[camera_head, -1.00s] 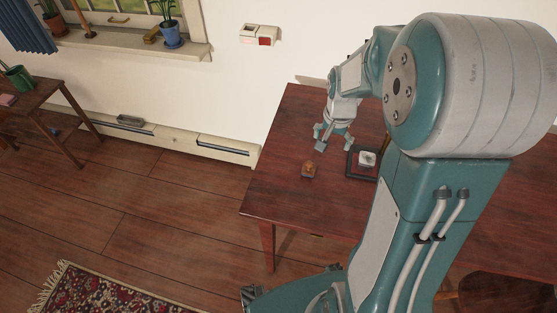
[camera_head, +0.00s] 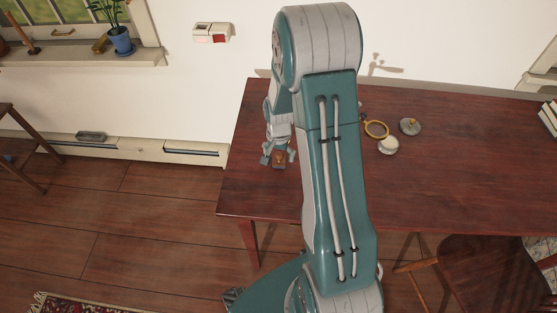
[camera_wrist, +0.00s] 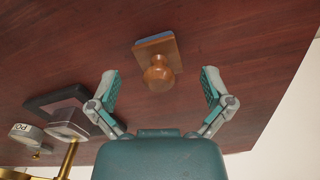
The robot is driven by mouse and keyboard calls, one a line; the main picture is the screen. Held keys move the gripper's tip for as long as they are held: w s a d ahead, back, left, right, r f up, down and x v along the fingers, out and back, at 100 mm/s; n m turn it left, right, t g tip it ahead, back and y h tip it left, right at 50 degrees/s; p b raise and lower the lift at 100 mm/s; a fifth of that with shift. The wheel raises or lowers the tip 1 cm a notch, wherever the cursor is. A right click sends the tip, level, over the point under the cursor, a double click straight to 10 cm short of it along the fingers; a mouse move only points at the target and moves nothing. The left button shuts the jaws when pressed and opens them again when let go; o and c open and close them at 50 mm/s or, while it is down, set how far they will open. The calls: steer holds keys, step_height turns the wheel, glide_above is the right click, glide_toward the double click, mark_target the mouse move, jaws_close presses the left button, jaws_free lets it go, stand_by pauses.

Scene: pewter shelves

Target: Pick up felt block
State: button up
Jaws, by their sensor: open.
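The felt block (camera_wrist: 155,52) is a small wooden block with a round knob and a thin bluish layer along its far edge. It rests on the dark red-brown table (camera_head: 450,180). In the wrist view it lies ahead of my gripper (camera_wrist: 160,86), about midway between the two spread fingers, with the knob towards me. The fingers are open and empty, apart from the block. In the head view the block (camera_head: 280,164) shows small and brown, right by the fingertips of my gripper (camera_head: 278,158), near the table's left end.
A dark square tray (camera_wrist: 48,103), a round labelled object (camera_wrist: 24,132) and a brass piece (camera_wrist: 68,160) lie left in the wrist view. A brass ring (camera_head: 376,129), a pale round item (camera_head: 388,146) and a grey one (camera_head: 410,127) lie right of my arm. A chair (camera_head: 470,275) stands in front.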

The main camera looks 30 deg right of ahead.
step_height(320, 180, down, 2)
steer(key=shift+f, duration=0.2)
steer(key=c, duration=1.2)
steer(key=shift+o, duration=0.2)
steer(key=shift+r, duration=0.6)
steer(key=r, duration=0.2)
steer(key=shift+s+r, duration=0.25)
steer(key=shift+r, duration=0.1)
steer(key=s+a+r, duration=0.2)
steer(key=s+r, duration=0.7)
steer(key=s, duration=0.4)
steer(key=shift+s, duration=0.2)
steer(key=shift+a+r, duration=0.1)
